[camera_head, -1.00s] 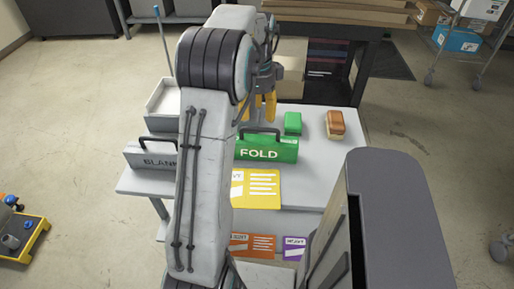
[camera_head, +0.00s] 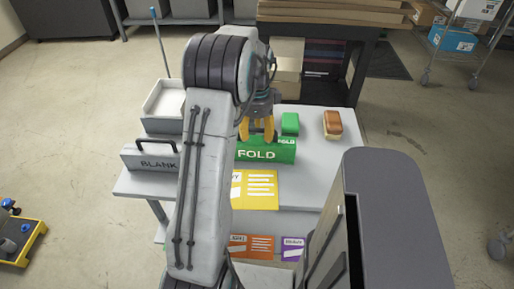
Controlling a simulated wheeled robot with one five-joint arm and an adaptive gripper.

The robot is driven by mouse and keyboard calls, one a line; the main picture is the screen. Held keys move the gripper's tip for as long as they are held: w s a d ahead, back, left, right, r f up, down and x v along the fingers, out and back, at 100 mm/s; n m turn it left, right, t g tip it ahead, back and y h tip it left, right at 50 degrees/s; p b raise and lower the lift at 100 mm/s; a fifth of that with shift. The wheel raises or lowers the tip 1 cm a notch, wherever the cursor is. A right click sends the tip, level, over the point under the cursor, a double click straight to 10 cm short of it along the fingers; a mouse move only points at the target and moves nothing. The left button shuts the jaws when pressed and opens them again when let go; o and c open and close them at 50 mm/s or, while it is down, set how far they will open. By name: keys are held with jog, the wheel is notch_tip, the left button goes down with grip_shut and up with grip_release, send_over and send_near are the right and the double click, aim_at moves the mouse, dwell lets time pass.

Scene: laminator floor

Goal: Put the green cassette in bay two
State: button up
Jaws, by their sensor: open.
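The green cassette (camera_head: 266,152), marked FOLD, lies on the grey table beside my arm. Its black handle, clear a second ago, is now largely hidden by my gripper. My gripper (camera_head: 257,138) has yellow fingers and is open, low over the top of the cassette at its handle. I cannot tell whether the fingers touch the handle. My arm hides the table left of the cassette. No bay is clearly marked as two in this view.
A grey case (camera_head: 150,160) marked BLANK and a white tray (camera_head: 163,100) stand left of my arm. A small green block (camera_head: 290,123) and a brown block (camera_head: 333,124) lie behind right. Yellow (camera_head: 258,189), orange (camera_head: 252,246) and purple (camera_head: 293,249) cards are nearer.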

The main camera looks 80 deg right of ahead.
jog(key=shift+c, duration=0.4)
grip_shut()
jog(key=shift+r, duration=0.1)
